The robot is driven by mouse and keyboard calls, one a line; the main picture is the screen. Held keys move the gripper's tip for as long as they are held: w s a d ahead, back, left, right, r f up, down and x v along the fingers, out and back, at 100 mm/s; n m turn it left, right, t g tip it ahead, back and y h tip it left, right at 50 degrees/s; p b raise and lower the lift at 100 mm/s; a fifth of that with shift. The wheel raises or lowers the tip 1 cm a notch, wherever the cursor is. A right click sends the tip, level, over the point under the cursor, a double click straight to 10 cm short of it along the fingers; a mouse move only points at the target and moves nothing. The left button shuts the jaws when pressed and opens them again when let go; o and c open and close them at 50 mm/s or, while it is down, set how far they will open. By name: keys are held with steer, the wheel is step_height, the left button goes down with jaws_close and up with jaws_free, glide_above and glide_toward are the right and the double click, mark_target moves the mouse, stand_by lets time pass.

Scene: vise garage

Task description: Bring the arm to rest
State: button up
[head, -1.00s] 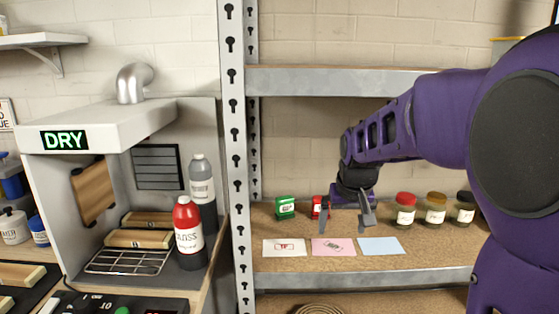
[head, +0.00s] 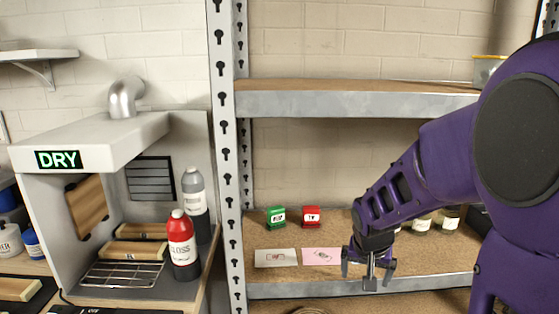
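My purple arm reaches in from the right in the head view. My gripper (head: 368,276) hangs at the front edge of the lower shelf (head: 440,278), pointing down. Its fingers are spread apart and nothing shows between them. It covers part of the shelf's front and the place where the blue card lay in view. A green box (head: 276,217) and a red box (head: 311,216) stand on the shelf, left of and behind my gripper.
A white card (head: 275,258) and a pink card (head: 321,256) lie on the shelf. Jars (head: 447,218) stand partly behind my arm. A metal upright (head: 226,150) separates the shelf from the drying booth (head: 95,140), where a red bottle (head: 181,240) and a grey bottle (head: 195,200) stand.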

steer(key=s+f, duration=0.2)
steer(key=shift+f+p, duration=0.4)
